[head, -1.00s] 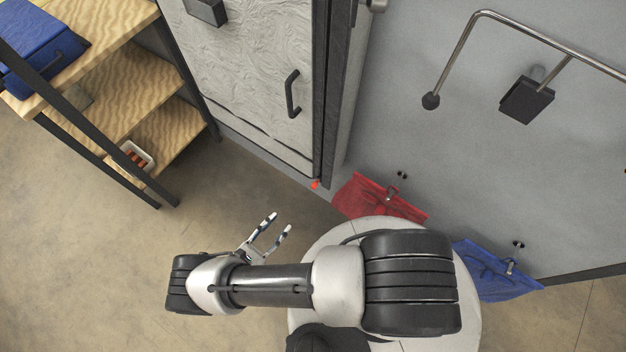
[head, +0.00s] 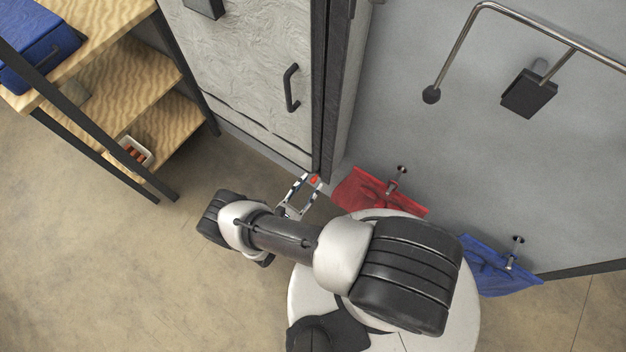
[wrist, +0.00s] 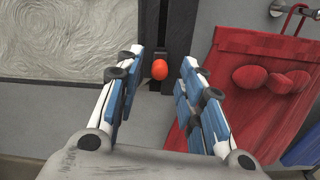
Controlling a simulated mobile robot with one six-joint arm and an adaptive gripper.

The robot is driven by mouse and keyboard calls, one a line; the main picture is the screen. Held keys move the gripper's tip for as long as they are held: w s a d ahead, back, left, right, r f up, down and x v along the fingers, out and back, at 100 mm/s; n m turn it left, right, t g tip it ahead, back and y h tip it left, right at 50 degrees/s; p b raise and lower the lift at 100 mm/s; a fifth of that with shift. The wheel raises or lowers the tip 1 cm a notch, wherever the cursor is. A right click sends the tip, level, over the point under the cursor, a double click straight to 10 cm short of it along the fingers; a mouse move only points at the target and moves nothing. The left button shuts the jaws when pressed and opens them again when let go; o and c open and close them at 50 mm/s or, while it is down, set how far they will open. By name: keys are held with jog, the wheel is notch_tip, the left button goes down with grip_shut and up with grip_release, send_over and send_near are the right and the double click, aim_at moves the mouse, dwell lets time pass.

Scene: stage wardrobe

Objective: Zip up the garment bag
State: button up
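A small orange-red knob (head: 315,180), which looks like the zip pull, sits at the bottom of a dark upright strip (head: 326,120). The strip runs along the right edge of a pale wrinkled panel with a black handle (head: 291,89). I cannot tell for sure which surface is the garment bag. My gripper (head: 310,181) has its fingertips at the knob. In the wrist view, my gripper (wrist: 161,57) is open, and the knob (wrist: 159,69) shows between the two fingers, with gaps on both sides. No contact shows.
A red cloth piece (head: 376,193) hangs from a hook close to the right of my gripper. A blue one (head: 494,267) hangs farther right. A metal rail (head: 457,50) sticks out from the grey wall. A wooden shelf (head: 125,85) stands at the left. The floor between is clear.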

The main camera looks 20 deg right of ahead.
aim_at(315, 178)
jog(key=shift+x, duration=1.4)
jog(key=shift+c, duration=0.2)
grip_shut()
